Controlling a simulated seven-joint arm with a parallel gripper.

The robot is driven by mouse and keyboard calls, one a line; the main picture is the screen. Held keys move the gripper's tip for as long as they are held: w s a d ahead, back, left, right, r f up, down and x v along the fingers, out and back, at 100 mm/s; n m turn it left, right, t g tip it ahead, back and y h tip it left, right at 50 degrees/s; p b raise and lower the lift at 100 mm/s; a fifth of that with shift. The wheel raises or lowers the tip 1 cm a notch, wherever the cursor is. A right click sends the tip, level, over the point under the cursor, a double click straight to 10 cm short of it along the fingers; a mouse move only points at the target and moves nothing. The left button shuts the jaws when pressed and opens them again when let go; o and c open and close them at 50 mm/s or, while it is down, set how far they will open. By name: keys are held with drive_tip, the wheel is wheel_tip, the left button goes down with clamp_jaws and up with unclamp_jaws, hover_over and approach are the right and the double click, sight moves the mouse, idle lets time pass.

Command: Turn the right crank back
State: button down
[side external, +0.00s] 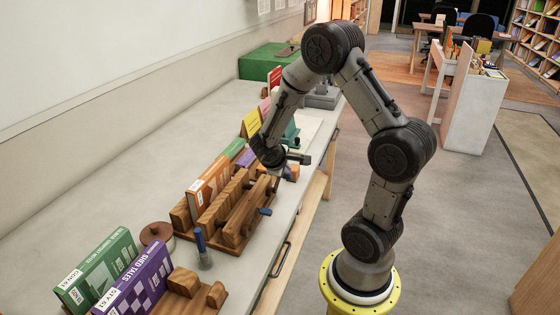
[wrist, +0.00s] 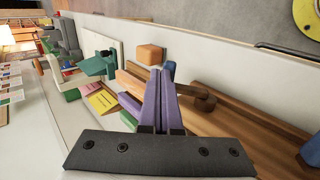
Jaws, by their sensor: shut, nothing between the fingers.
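A wooden rack (side external: 232,236) with slatted bars stands on the grey counter. A blue crank handle (side external: 265,211) sticks out from its front side. In the wrist view a dark wooden crank arm (wrist: 203,98) shows just right of my fingers, and a bit of blue handle (wrist: 168,71) shows behind their tips. This seems to be the right crank; its exact angle and any contact with my fingers I cannot tell. My gripper (wrist: 160,75) is shut and empty, at the rack's far end. Another blue part (wrist: 312,150) shows at the wrist view's right edge.
A green book (side external: 105,272), a purple book (side external: 140,280) and a blue-topped upright item (side external: 201,246) stand at the near end. An orange book (side external: 208,187) stands behind the rack. An orange block (wrist: 150,53) and a teal object (wrist: 97,66) lie beyond my fingers. The counter's wall side is clear.

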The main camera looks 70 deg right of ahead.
drive_tip(key=d+r+v, duration=0.2)
drive_tip(key=v, duration=1.1)
drive_tip(key=shift+r, duration=0.15)
drive_tip(key=s+a+r+m+t+y, duration=0.1)
drive_tip(key=s+a+r+t+y, duration=0.25)
drive_tip(key=a+r, duration=0.3)
drive_tip(key=s+a+f+n+t+y, duration=0.1)
drive_tip(key=s+a+y, duration=0.4)
drive_tip(key=a, duration=0.8)
drive_tip(key=shift+s+f+t, duration=0.3)
drive_tip(key=shift+s+t, duration=0.25)
